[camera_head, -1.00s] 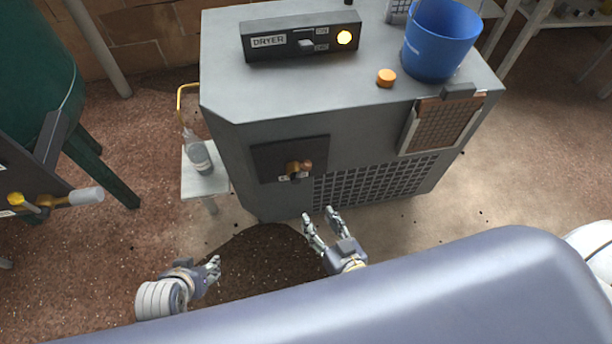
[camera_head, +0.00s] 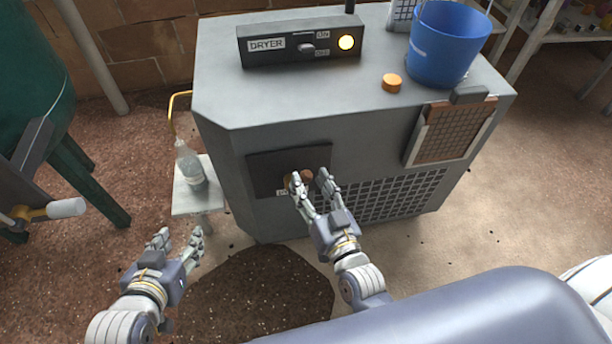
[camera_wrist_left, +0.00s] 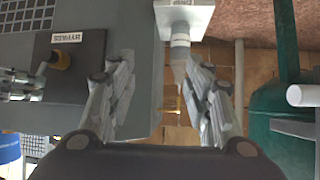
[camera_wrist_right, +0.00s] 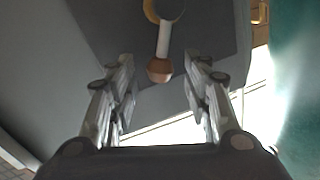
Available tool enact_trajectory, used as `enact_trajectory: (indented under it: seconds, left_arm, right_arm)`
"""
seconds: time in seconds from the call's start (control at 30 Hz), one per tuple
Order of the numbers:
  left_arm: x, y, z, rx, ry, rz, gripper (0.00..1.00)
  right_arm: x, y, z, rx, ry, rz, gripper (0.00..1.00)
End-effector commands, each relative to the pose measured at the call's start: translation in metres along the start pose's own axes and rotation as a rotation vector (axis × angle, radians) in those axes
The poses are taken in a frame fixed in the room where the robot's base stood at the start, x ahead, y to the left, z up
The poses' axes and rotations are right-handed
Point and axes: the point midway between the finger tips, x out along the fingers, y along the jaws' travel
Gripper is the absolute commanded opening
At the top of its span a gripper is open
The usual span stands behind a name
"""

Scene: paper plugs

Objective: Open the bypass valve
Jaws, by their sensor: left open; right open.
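The bypass valve (camera_head: 306,175) is a brass fitting with a copper-coloured knob on a dark panel (camera_head: 262,170) on the dryer's front. In the right wrist view, its pale lever (camera_wrist_right: 163,40) ends in a copper ball (camera_wrist_right: 159,70) between and slightly beyond the fingertips. My right gripper (camera_head: 309,183) is open at the valve and partly hides it; no grip shows. In the left wrist view, the panel (camera_wrist_left: 88,75) has an upside-down label and a yellowish valve part (camera_wrist_left: 60,60). My left gripper (camera_head: 178,240) is open and empty, low at left, away from the valve.
The grey dryer (camera_head: 220,95) carries a switch box (camera_head: 270,55), an orange cap (camera_head: 391,82) and a blue bucket (camera_head: 440,45). A small stand (camera_head: 185,203) with a clear bottle (camera_head: 188,163) is left of it. A green tank (camera_head: 35,80) stands further left.

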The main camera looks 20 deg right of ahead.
Motion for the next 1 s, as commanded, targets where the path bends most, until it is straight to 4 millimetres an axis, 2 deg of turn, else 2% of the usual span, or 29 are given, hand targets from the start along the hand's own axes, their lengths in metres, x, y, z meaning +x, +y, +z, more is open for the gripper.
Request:
enact_trajectory:
  seconds: [0.1,0.3,0.63,0.83,1.0]
  left_arm:
    - [0.003,0.002,-0.015,0.001,0.076,0.005,0.47]
    - [0.004,0.004,-0.031,0.001,0.147,0.01,0.47]
    - [0.003,0.005,-0.034,0.001,0.161,0.01,0.47]
    - [0.003,0.005,-0.034,0.001,0.16,0.01,0.47]
    - [0.003,0.005,-0.034,0.001,0.16,0.011,0.47]
  right_arm:
    - [0.016,0.0,0.001,0.001,0.002,0.001,0.45]
    - [0.029,0.0,0.001,0.002,-0.001,0.0,0.45]
    - [0.031,0.0,0.0,0.001,-0.001,0.0,0.45]
    - [0.031,0.0,0.0,0.001,-0.001,0.0,0.0]
    - [0.031,0.0,0.001,0.002,-0.001,0.0,0.0]
